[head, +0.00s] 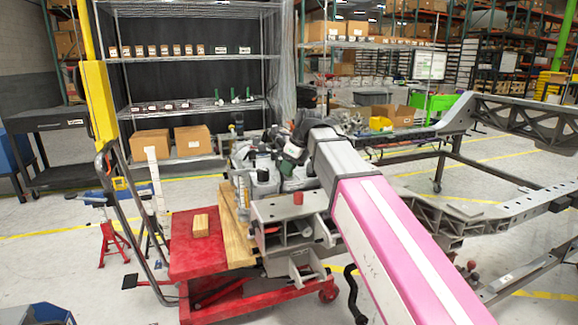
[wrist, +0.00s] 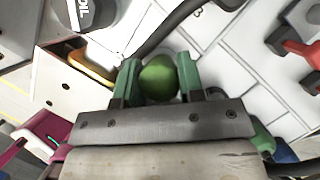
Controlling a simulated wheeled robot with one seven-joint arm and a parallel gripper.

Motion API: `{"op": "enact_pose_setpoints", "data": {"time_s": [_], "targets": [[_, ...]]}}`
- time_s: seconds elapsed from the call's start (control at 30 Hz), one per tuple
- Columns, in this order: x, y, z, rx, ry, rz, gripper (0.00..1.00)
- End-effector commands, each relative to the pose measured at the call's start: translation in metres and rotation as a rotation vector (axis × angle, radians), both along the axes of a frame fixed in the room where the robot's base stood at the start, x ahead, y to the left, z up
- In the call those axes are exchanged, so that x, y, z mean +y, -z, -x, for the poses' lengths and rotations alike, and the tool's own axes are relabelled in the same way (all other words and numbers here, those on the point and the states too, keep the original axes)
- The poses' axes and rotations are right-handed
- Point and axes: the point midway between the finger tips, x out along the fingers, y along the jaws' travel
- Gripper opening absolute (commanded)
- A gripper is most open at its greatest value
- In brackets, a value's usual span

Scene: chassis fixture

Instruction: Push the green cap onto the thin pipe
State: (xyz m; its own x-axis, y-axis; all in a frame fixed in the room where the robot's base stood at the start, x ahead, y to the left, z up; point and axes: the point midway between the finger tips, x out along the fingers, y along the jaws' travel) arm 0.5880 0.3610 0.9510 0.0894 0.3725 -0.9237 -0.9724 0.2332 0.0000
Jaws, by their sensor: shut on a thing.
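The green cap (wrist: 158,82) is round and sits between the two green fingers of my gripper (wrist: 158,68) in the wrist view. My gripper is shut on it, with a finger on each side. In the head view my pink and grey arm reaches over the chassis fixture, and its end is above the grey blocks (head: 264,178); the cap cannot be made out there. I cannot pick out the thin pipe for certain in either view. A dark curved tube (wrist: 176,26) runs just beyond the fingertips in the wrist view.
Grey fixture parts with a red knob (head: 298,198) stand below my arm. A red cart (head: 195,245) carries a wooden block (head: 201,225). In the wrist view a black cap with lettering (wrist: 90,12) is upper left and a red part (wrist: 300,50) is at right.

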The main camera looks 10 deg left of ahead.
Motion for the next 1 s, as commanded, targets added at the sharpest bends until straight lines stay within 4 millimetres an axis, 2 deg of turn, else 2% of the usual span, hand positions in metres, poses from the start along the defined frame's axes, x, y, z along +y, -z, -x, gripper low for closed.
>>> {"op": "enact_pose_setpoints", "data": {"time_s": [0.27,0.3,0.37,0.4,0.77,1.0], "targets": [[0.0,0.005,0.0,0.0,0.0,0.001,0.02],[0.0,0.005,0.0,0.0,0.0,0.001,0.42],[0.0,0.005,0.0,0.0,0.0,0.001,0.62],[0.0,0.005,0.0,0.0,0.0,0.001,0.65],[0.0,0.002,0.0,0.0,0.0,0.0,0.65],[0.0,-0.017,-0.001,-0.001,0.0,-0.001,0.65]]}}
